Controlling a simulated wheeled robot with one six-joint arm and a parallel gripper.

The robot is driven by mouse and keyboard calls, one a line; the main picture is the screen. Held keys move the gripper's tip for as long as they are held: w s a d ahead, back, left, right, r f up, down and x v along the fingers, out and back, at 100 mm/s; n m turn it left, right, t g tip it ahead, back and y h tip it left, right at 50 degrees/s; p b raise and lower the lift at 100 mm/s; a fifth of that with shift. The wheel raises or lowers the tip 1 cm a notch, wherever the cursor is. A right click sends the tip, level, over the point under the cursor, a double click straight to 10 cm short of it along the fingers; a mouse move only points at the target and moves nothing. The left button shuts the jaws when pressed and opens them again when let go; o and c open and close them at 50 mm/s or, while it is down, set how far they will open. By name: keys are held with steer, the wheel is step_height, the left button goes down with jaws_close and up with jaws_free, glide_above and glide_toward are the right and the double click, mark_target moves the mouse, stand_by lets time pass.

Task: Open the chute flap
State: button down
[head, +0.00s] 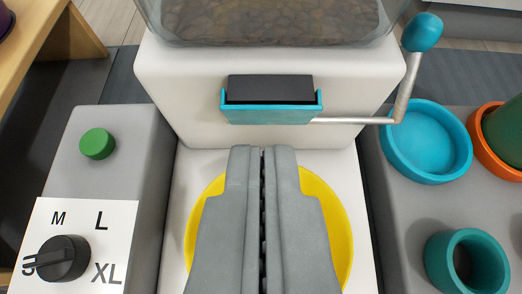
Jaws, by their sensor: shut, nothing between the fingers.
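The chute flap (269,115) is a teal piece on the front of a white dispenser (190,85), below a dark chute opening (270,88). A grey rod (350,120) runs right from the flap to a lever (407,85) with a teal knob (422,32). The lever leans up and to the right. My gripper (263,150) is shut and empty. Its tips show just below the flap in the picture, over a yellow round dish (340,215) that it partly covers. I see no contact with the flap or lever.
On the left, a grey box has a green button (97,144) and a black dial (62,258) marked S, M, L, XL. On the right stand a teal bowl (427,140), a teal cup (467,262) and an orange dish (490,150). A clear hopper (270,20) tops the dispenser.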

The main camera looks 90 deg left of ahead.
steer(key=x, duration=0.9)
steer(key=shift+d+f, duration=0.1)
